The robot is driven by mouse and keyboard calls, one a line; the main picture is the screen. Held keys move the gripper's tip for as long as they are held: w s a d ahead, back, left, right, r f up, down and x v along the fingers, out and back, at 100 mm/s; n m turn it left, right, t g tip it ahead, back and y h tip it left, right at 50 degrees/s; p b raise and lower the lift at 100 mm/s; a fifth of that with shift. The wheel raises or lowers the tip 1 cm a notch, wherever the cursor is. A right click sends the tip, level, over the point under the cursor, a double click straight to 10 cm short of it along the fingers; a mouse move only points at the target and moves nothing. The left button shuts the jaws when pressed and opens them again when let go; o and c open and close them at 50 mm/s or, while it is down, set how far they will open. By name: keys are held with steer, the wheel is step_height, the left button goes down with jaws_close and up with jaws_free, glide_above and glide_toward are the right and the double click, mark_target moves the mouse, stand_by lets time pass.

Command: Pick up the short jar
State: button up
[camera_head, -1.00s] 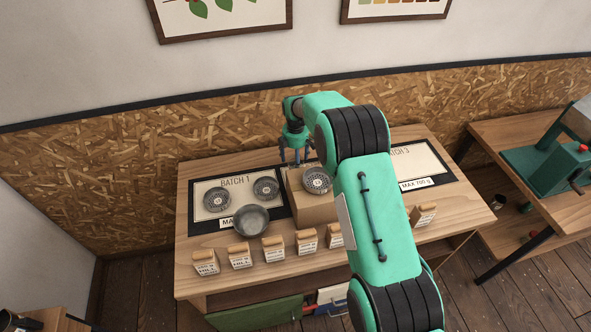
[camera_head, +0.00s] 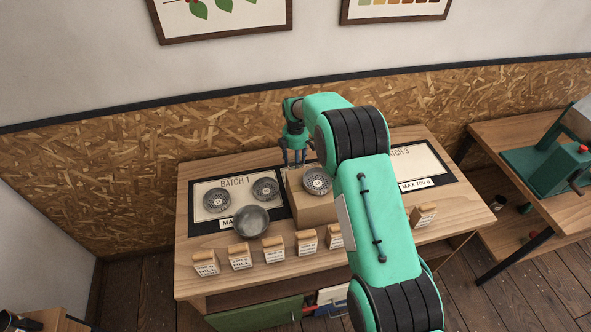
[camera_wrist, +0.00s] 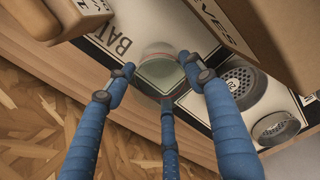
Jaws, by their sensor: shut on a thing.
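The short jar (camera_wrist: 160,66) shows in the wrist view as a small, clear, pale greenish glass jar. It sits between the blue fingertips of my gripper (camera_wrist: 160,82), which is shut on it. The jar is over or on the printed mat; I cannot tell whether it touches the surface. In the head view my gripper (camera_head: 297,160) points down behind the wooden box, at the back of the table. The jar is hidden there by the box and fingers.
The wooden box (camera_head: 313,209) stands close to my gripper, with a round sieve (camera_head: 316,181) on top. Two sieves lie on the Batch 1 mat (camera_head: 236,186), near a metal bowl (camera_head: 251,221). Several labelled bags (camera_head: 206,263) line the table's front edge.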

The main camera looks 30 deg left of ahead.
step_height(320, 180, up, 10)
stand_by(0.8)
steer(key=shift+r, duration=0.15)
stand_by(0.4)
